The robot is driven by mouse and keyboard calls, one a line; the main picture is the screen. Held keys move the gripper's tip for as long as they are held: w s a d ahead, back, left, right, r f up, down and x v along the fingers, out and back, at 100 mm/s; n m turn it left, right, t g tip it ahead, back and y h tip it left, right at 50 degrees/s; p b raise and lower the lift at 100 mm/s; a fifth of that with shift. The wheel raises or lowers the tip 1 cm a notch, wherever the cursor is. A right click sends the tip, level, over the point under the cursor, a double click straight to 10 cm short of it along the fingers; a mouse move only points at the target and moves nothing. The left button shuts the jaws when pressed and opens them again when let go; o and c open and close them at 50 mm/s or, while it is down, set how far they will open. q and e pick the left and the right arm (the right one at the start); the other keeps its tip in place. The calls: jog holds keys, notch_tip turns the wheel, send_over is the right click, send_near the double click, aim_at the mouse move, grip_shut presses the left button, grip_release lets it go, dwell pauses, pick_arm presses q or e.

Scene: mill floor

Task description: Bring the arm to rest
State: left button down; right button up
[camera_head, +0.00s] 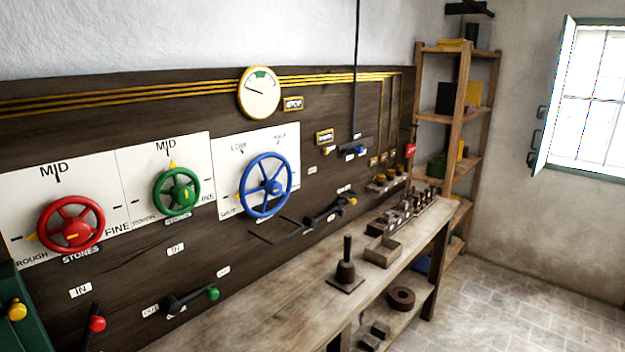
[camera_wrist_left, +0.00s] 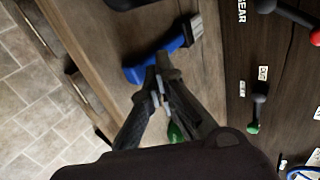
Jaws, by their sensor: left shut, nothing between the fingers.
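My left gripper (camera_wrist_left: 163,72) shows only in the left wrist view. Its fingertips are together with nothing held between them. The tips appear over or beside a blue-handled brush (camera_wrist_left: 150,68) on the wooden bench; I cannot tell whether they touch it. A green thing (camera_wrist_left: 176,132) shows partly between the fingers, mostly hidden. In the head view neither gripper is visible. My right gripper is in neither view.
In the head view the panel carries a red wheel (camera_head: 71,225), a green wheel (camera_head: 177,191) and a blue wheel (camera_head: 264,186). A lever with a green knob (camera_head: 213,293) sticks out low. The bench (camera_head: 300,297) holds a spindle (camera_head: 346,270) and a tray (camera_head: 383,253).

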pick_arm(q)
jog(key=s+d+f+n+g+h, duration=0.25)
jog(key=s+d+n+h, duration=0.5)
jog(key=s+d, duration=0.55)
notch_tip(320, 180, down, 26)
jog(key=s+g+b, duration=0.1)
jog(key=s+g, duration=0.1)
jog(key=s+a+f+g, duration=0.1)
jog(key=s+a+f, duration=0.2)
jog(key=s+f, duration=1.3)
jog(key=shift+s+f+m+b, duration=0.2)
jog(key=shift+f+m+b, duration=0.15)
jog(key=shift+b, duration=0.05)
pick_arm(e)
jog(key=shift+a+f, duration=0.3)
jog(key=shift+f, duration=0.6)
pick_arm(q)
jog(key=shift+a, duration=0.1)
